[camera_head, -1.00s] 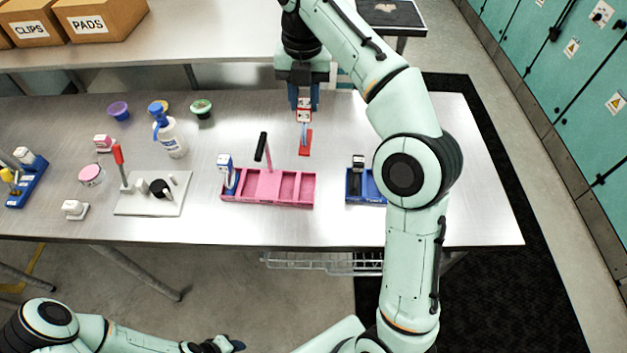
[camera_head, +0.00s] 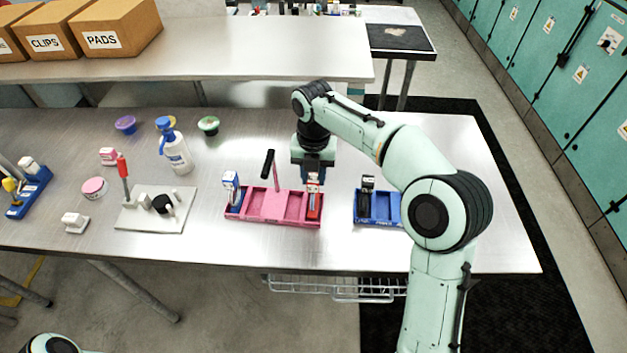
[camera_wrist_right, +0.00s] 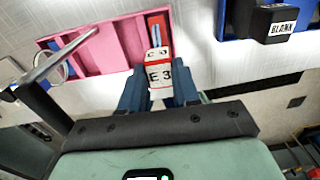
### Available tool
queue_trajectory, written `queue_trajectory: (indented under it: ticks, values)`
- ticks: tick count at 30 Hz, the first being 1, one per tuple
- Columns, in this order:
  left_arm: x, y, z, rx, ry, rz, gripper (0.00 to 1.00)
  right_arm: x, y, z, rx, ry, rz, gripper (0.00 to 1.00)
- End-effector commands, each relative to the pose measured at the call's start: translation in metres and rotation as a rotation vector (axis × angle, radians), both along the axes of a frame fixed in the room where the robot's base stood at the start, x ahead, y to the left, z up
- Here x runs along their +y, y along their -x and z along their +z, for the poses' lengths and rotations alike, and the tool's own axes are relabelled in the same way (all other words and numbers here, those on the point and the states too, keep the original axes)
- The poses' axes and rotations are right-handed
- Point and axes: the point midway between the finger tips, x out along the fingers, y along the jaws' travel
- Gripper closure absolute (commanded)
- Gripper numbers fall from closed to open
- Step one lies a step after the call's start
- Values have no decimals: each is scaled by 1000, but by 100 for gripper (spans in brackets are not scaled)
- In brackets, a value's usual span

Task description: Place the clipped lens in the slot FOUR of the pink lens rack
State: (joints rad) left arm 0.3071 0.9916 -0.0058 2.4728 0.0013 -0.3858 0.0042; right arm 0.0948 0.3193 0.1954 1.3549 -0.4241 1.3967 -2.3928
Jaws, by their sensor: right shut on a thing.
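The pink lens rack (camera_head: 262,219) stands near the table's front edge, with several compartments in a row. A blue-and-white labelled clip (camera_head: 231,186) stands in its left end compartment. My right gripper (camera_head: 314,180) points down over its right end and is shut on the clipped lens (camera_head: 314,206), a white-and-red clip with a red piece below. In the right wrist view, the clip (camera_wrist_right: 159,76) reads "E 3" between the blue fingers. The red piece overlaps the right end compartment; I cannot tell whether it touches the bottom. My left gripper is out of view.
A blue rack (camera_head: 377,221) with a black clip marked BLANK (camera_wrist_right: 275,22) stands just right. A white board (camera_head: 150,220) and a pump bottle (camera_head: 177,154) stand left. The table's right end is clear.

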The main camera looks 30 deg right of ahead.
Motion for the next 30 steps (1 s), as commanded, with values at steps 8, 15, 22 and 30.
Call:
queue_trajectory:
  ticks: [8, 15, 22, 30]
  values:
    - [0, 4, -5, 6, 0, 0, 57, 0, 0, -16, -1, 0, 0, 100]
    - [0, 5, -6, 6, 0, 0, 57, 0, 0, -18, -1, 1, 0, 100]
    - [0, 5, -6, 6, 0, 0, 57, 0, 0, -19, -1, 0, 0, 44]
    - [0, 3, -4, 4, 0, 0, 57, 0, 0, -13, -3, 0, 0, 44]
